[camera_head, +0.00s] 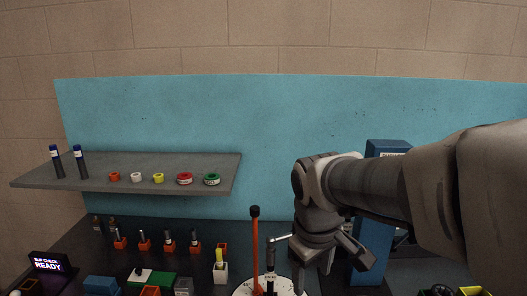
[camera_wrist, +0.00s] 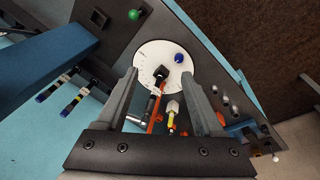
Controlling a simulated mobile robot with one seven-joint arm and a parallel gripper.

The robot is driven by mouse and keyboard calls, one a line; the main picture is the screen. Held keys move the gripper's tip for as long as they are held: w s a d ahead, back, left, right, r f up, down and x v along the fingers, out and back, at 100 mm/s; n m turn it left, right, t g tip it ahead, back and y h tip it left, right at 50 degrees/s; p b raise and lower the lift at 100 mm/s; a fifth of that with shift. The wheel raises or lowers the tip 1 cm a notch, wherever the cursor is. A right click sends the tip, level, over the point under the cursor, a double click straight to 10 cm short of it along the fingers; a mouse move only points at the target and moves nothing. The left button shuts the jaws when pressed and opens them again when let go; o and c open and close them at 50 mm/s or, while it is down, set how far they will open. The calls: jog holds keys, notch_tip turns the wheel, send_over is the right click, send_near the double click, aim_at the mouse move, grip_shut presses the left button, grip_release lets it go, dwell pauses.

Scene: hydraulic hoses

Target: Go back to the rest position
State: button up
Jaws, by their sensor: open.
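My gripper (camera_head: 312,278) is in the lower middle of the head view, above the bench beside a round white dial plate (camera_head: 242,290). In the wrist view my gripper (camera_wrist: 164,76) has its two fingers spread wide, with nothing held between them. The white dial plate (camera_wrist: 150,52) shows beyond the fingertips. An orange rod with a black top (camera_head: 255,235) stands upright by the plate; in the wrist view the orange rod (camera_wrist: 153,108) appears between the fingers, apart from both. A silver-tipped metal handle (camera_head: 281,239) is left of my gripper.
A blue post (camera_head: 372,262) stands close behind my arm on the right. A grey shelf (camera_head: 120,185) holds coloured rings and two dark cylinders. Several orange holders with fittings (camera_head: 168,246) and a "READY" display (camera_head: 48,264) are at the left.

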jog(key=s+d+r+m+t, duration=0.1)
jog(key=s+d+m, duration=0.1)
jog(key=s, duration=0.3)
jog(key=s+d+r+m+t, duration=0.2)
jog(key=s+d+m, duration=0.1)
jog(key=s, duration=0.3)
jog(key=shift+s+m+y, duration=0.2)
jog(key=shift+m+y, duration=0.2)
jog(key=shift+m, duration=0.5)
